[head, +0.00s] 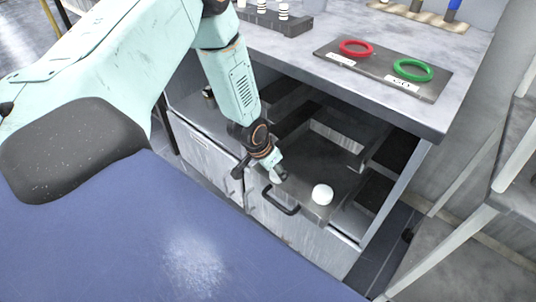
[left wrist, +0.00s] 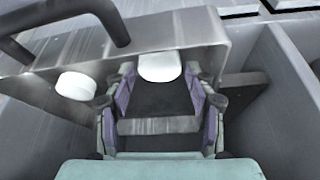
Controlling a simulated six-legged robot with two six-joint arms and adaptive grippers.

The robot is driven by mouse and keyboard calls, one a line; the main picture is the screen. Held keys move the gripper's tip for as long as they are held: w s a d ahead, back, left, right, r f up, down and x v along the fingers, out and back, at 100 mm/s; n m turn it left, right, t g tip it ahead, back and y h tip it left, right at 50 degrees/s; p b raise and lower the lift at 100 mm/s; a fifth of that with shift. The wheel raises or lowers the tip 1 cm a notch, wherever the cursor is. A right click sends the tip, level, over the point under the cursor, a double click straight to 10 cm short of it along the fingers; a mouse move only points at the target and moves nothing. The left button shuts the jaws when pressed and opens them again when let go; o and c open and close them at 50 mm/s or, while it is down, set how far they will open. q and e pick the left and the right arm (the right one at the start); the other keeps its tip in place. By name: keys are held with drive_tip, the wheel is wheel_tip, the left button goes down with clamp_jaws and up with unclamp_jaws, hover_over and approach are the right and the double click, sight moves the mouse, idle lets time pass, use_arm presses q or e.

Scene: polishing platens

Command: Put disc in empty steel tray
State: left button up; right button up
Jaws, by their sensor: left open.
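A white round disc (head: 322,194) lies in the pulled-out grey metal drawer (head: 322,160), near its front right. The left wrist view shows a white disc (left wrist: 76,86) at the left, beside the drawer's front wall. My left gripper (head: 277,177) is low over the front left of the drawer, near its black handle (head: 281,201). Its fingers (left wrist: 160,90) are spread. A second white, round-edged piece (left wrist: 160,66) shows between and beyond the fingertips, by the front wall; I cannot tell whether the fingers touch it. My right gripper is out of view.
On the worktop above, a dark plate (head: 385,72) carries a red ring (head: 356,48) and a green ring (head: 413,69). A dark rack (head: 262,20) with white pieces stands further left. The worktop's front edge overhangs the drawer. A grey shelf frame (head: 480,200) stands at right.

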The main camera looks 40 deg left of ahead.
use_arm(q)
drive_tip(key=d+p+v, duration=0.1)
drive_tip(key=p+v, duration=0.7)
drive_tip(key=v, duration=0.3)
drive_tip(key=s+d+f+n+g, duration=0.1)
drive_tip(key=s+d, duration=0.2)
drive_tip(key=s, duration=0.6)
drive_tip(key=s+d+f+n+g, duration=0.1)
drive_tip(key=s+d, duration=0.2)
drive_tip(key=s, duration=0.5)
drive_tip(key=s+d+f+n+g+y, duration=0.1)
drive_tip(key=s+d+g, duration=0.1)
drive_tip(key=s, duration=0.7)
drive_tip(key=shift+s+d, duration=0.4)
drive_tip(key=shift+d, duration=0.3)
drive_tip(key=shift+f, duration=0.1)
